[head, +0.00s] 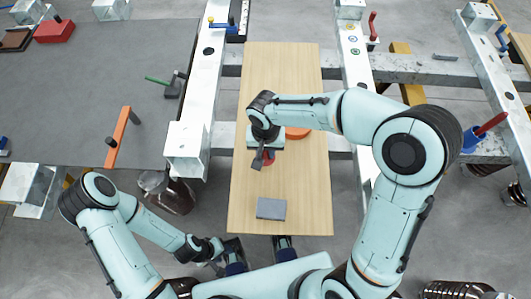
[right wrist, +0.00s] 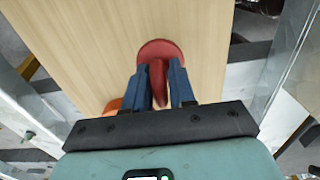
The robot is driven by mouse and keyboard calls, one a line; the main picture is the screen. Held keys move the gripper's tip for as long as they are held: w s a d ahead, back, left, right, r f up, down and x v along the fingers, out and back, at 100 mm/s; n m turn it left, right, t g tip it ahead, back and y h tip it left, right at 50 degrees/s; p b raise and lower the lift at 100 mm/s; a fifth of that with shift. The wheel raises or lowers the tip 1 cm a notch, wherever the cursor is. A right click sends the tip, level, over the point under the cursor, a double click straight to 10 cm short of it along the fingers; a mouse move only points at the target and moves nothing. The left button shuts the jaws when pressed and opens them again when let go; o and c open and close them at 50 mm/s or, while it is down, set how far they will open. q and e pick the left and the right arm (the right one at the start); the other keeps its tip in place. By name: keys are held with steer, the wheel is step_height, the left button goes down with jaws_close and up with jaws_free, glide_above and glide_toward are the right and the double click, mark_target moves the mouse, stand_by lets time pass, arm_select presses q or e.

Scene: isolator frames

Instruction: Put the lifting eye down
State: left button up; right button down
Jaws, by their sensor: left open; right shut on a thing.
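The lifting eye (right wrist: 160,51) is red, with a round flange and a narrow upright part. My right gripper (right wrist: 167,78) is shut on its narrow part, over the wooden board (right wrist: 110,30). In the head view the lifting eye (head: 268,159) shows only as a bit of red beneath my right gripper (head: 264,158); the rest is hidden. I cannot tell whether its flange touches the board. My left gripper (head: 233,253) is open and apart from it, near the board's front left corner.
An orange round thing (head: 298,133) lies on the board beside my right gripper, partly hidden. A grey block (head: 271,209) lies near the board's front edge. Metal beams (head: 202,90) flank the board. The far part of the board is clear.

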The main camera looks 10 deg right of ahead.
steer(key=shift+f, duration=1.3)
steer(key=shift+f+b, duration=0.2)
steer(key=shift+b, duration=0.15)
steer(key=c, duration=0.9)
jaws_free()
steer(key=shift+c, duration=0.2)
steer(key=shift+r, duration=0.15)
